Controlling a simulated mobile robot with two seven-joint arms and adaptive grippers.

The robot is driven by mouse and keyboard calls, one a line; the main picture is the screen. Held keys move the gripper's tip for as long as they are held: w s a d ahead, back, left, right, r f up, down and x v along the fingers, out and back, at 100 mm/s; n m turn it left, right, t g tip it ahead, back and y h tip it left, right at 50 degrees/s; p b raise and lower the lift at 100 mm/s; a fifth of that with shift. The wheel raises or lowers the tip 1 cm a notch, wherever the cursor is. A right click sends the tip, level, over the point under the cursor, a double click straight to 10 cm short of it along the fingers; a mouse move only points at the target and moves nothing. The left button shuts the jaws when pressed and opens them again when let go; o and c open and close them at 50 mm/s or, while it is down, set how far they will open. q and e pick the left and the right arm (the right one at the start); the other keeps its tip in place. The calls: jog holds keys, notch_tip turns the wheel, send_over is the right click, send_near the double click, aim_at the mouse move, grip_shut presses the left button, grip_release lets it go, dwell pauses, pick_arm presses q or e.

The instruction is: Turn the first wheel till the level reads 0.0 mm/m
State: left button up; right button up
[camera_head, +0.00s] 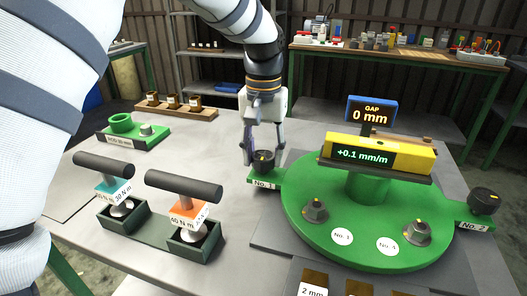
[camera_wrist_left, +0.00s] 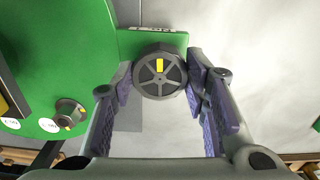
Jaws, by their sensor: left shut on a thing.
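The first wheel, a black knob (camera_head: 263,160), sits on the green tab labelled No. 1 at the left of the green round plate (camera_head: 365,256). In the left wrist view the wheel (camera_wrist_left: 160,76) is seen from above, with spokes and a yellow mark at the top. My left gripper (camera_head: 263,158) points down with its fingers on either side of the wheel, shut on it; the fingers also show in the left wrist view (camera_wrist_left: 160,80). The yellow level (camera_head: 421,158) on the plate's centre reads +0.1 mm/m. My right gripper is not in view.
A blue gap display (camera_head: 371,108) reads 0 mm. A second wheel (camera_head: 484,200) is at the right on tab No. 2. Two torque tools (camera_head: 105,167) (camera_head: 184,187) stand in green holders at the left. Hex bolts (camera_head: 315,210) rise from the plate.

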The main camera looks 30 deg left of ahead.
aim_at(263, 155)
pick_arm(q)
jog(key=shift+m, duration=1.4)
jog(key=o, duration=1.1)
jog(key=shift+o, duration=0.2)
notch_tip(263, 155, up, 12)
